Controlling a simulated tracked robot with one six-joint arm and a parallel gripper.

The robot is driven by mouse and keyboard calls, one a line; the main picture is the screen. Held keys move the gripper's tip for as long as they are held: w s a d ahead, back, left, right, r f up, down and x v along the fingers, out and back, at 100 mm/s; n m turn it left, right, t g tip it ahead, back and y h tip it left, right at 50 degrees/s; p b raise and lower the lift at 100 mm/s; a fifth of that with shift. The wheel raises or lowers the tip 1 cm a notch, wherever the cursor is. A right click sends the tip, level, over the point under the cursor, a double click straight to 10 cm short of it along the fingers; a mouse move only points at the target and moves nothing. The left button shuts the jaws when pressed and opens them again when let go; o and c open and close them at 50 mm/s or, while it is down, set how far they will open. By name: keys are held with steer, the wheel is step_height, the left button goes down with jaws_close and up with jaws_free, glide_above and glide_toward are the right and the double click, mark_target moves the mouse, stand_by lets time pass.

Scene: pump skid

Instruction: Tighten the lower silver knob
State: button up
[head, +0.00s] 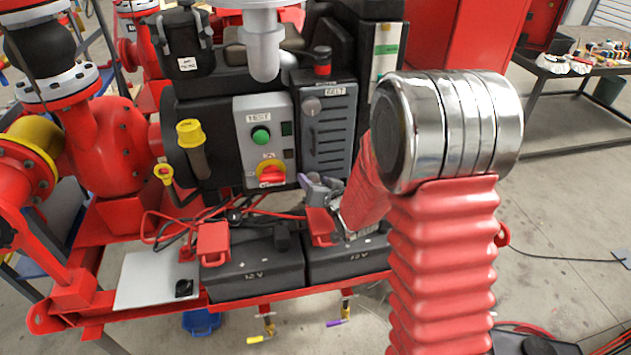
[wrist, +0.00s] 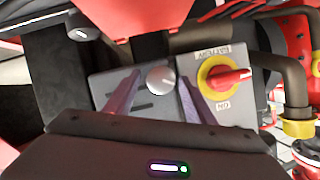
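The lower silver knob (wrist: 160,80) is a round metal knob on the grey panel (wrist: 125,85) in the wrist view. My gripper (wrist: 157,82) is open, with its two purple fingers on either side of the knob and a visible gap to each. Whether the fingertips are level with the knob in depth I cannot tell. In the head view my gripper (head: 318,184) is at the lower end of the vented grey panel (head: 330,130), and the lower knob cannot be made out. The upper silver knob (head: 312,106) is in plain view near that panel's top.
A red rotary switch on a yellow plate (head: 271,173) is close beside my gripper; it also shows in the wrist view (wrist: 225,77). Above it is a green button (head: 261,136). Two black batteries (head: 250,270) with red cables lie below. A red-capped part (head: 322,60) stands above the panel.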

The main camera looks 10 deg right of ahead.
steer(key=c, duration=0.9)
steer(key=shift+d, duration=0.1)
